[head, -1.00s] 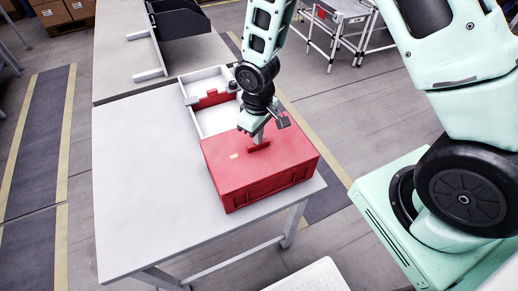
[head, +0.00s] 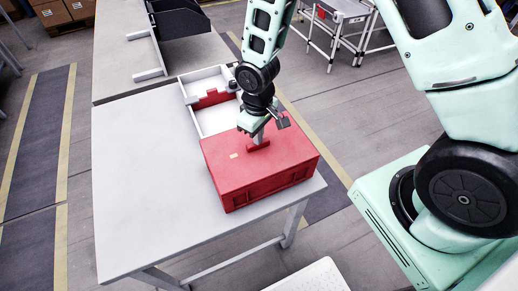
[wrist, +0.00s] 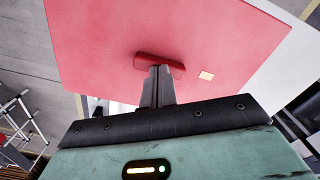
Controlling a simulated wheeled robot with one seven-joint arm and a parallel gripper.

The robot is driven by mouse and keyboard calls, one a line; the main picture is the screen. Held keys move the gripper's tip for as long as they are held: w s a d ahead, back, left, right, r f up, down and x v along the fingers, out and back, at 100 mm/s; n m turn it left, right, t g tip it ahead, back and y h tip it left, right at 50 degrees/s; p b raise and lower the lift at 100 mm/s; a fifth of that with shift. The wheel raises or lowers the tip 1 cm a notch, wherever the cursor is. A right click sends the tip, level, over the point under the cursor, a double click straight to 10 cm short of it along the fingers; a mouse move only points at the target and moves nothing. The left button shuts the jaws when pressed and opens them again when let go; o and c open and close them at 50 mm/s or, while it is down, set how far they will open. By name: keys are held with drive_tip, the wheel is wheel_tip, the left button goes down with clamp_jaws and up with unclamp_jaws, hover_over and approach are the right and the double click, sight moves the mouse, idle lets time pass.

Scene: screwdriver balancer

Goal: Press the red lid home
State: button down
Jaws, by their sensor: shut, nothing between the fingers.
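The red lid (head: 282,164) lies flat on top of a red box (head: 265,190) near the right front corner of the table. I cannot tell from these views whether a gap is left between lid and box. A raised red handle (wrist: 160,63) stands in the middle of the lid. My gripper (head: 259,141) points down over the lid, its fingers shut and empty. In the wrist view the fingertips (wrist: 162,70) are right at the handle, seemingly touching or just above it.
A white tray (head: 217,119) with a red piece (head: 212,98) in it stands behind the box. A dark rack (head: 182,22) stands on the far table. The left part of the near table (head: 150,190) is clear. A small tan label (wrist: 206,76) is on the lid.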

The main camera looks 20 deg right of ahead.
idle(0.3)
drive_tip(key=shift+r+p, duration=2.05)
drive_tip(key=shift+r, duration=0.45)
drive_tip(key=shift+s+a+r+b, duration=0.1)
drive_tip(key=shift+a+r+b, duration=0.1)
drive_tip(key=shift+b, duration=0.1)
drive_tip(key=s+a+r+b, duration=0.2)
drive_tip(key=s+r+b, duration=0.1)
drive_tip(key=s, duration=0.3)
drive_tip(key=s+a+r+n+b, duration=0.1)
drive_tip(key=s+a+r+b, duration=0.1)
drive_tip(key=s, duration=0.5)
drive_tip(key=s+a+r+b, duration=0.2)
drive_tip(key=s+r+b, duration=0.2)
drive_tip(key=s+b, duration=0.1)
drive_tip(key=shift+s+r+n+y, duration=0.3)
drive_tip(key=shift+s+r+n, duration=0.1)
drive_tip(key=shift+s, duration=0.5)
